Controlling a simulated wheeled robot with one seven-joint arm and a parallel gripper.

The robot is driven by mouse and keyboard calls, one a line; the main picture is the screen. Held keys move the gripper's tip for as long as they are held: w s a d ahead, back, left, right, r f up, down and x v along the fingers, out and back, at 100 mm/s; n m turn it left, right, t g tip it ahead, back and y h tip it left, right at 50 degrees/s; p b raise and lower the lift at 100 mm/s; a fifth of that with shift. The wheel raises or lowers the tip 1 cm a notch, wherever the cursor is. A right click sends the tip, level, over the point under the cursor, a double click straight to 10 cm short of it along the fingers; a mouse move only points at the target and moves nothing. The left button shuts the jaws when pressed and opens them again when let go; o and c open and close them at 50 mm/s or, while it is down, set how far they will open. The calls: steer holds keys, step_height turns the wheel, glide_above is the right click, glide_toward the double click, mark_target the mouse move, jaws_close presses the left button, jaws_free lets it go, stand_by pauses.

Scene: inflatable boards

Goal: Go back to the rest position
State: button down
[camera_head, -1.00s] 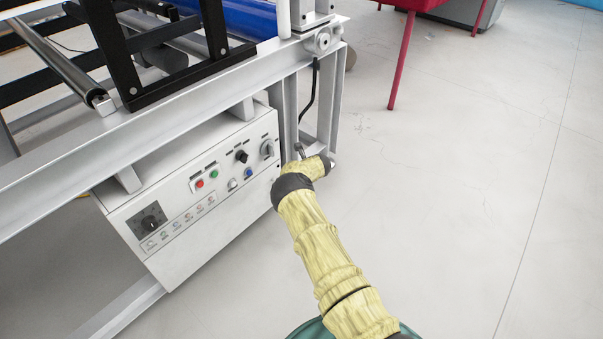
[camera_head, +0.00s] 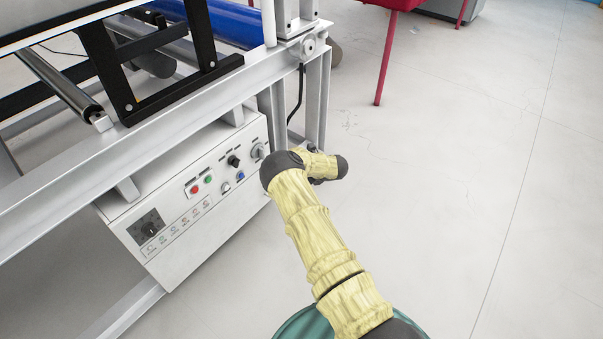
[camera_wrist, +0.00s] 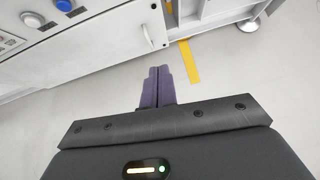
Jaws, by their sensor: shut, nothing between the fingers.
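My gripper (camera_wrist: 159,86) shows in the wrist view with its two purple fingers pressed together, empty, above the pale floor. It points toward the lower edge of the white control box (camera_wrist: 110,40) and appears apart from it. In the head view my arm in its yellow sleeve reaches up from the bottom and bends to the right at the wrist, in front of the machine's leg. The gripper's fingers are hidden in that view.
The control box with buttons and knobs (camera_head: 165,240) hangs under the machine's grey frame (camera_head: 60,185) on the left. A red-legged table (camera_head: 385,58) stands at the back. A yellow floor stripe (camera_wrist: 190,62) lies near the box. The floor on the right (camera_head: 450,200) is clear.

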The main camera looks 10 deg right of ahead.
steer(key=s+d+r+m+t+h, duration=0.1)
steer(key=s+d+r+m+h, duration=0.25)
steer(key=r+m, duration=0.65)
steer(key=s+d+r+m+t+h, duration=0.1)
steer(key=s+d+r+m+h, duration=0.3)
steer(key=r+m, duration=0.65)
steer(key=s+a+r+m+g+y, duration=0.1)
steer(key=s+a+r+m+g, duration=0.2)
steer(key=s+m, duration=0.55)
steer(key=s+a+r+m+g+y, duration=0.1)
steer(key=s+a+r+m+g, duration=0.15)
steer(key=s+a+m, duration=0.65)
steer(key=s+d+r+m+g+y, duration=0.1)
steer(key=s+r+m+g, duration=0.2)
steer(key=s, duration=1)
step_height(320, 180, up, 34)
steer(key=m+t+p, duration=0.1)
steer(key=p, duration=3.3)
steer(key=shift+r+p, duration=0.15)
steer(key=shift+p, duration=0.15)
steer(key=shift+a+t, duration=0.1)
steer(key=shift+t, duration=0.15)
